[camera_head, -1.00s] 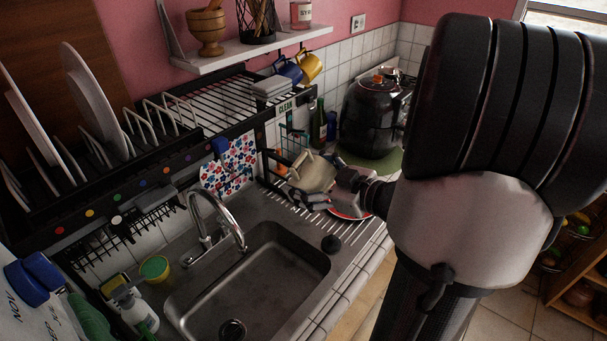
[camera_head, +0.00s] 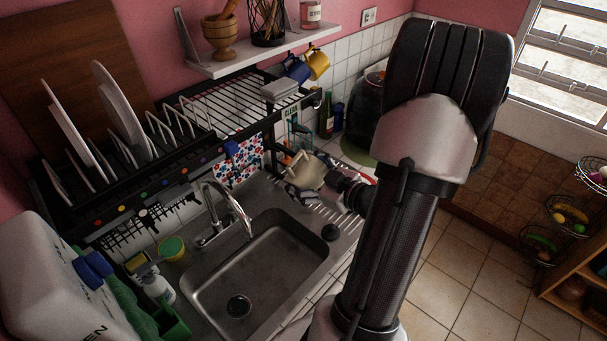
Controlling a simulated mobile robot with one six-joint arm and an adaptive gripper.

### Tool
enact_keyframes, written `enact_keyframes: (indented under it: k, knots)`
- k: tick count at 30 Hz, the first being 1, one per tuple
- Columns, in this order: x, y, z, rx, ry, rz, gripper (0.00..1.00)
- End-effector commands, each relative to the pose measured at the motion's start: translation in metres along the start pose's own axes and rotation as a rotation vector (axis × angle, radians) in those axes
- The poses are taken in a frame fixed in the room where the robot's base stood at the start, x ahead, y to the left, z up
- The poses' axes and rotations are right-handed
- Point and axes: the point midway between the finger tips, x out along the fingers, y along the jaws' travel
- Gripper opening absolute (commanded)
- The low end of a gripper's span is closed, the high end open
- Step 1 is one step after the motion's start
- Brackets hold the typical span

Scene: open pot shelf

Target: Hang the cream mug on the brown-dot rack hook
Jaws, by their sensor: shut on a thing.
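The cream mug (camera_head: 312,172) is in the head view, right of the faucet and above the drainboard by the sink. My gripper (camera_head: 308,190) is shut on it; the fingers hide part of the mug. The handle is not clear at this size. The black dish rack (camera_head: 225,150) stands on the left, with a row of coloured dots along its front rail (camera_head: 143,197) and small hooks below. I cannot tell which dot is brown. The mug is right of this rail, apart from the dotted hooks.
A blue mug (camera_head: 296,68) and a yellow mug (camera_head: 317,64) hang at the back. A patterned cloth (camera_head: 238,162) hangs below the rack. The faucet (camera_head: 228,205) rises left of the mug. A dark pot (camera_head: 366,112) and bottles (camera_head: 326,115) stand behind. The sink (camera_head: 255,265) is empty.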

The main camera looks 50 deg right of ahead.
Motion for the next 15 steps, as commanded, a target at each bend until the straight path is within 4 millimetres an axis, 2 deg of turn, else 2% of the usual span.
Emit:
enact_keyframes:
  k: [12, 15]
  knots:
    - [0.038, 0.0, -0.007, -0.001, 0.002, -0.003, 0.38]
    - [0.043, 0.001, -0.008, 0.0, 0.001, -0.001, 0.38]
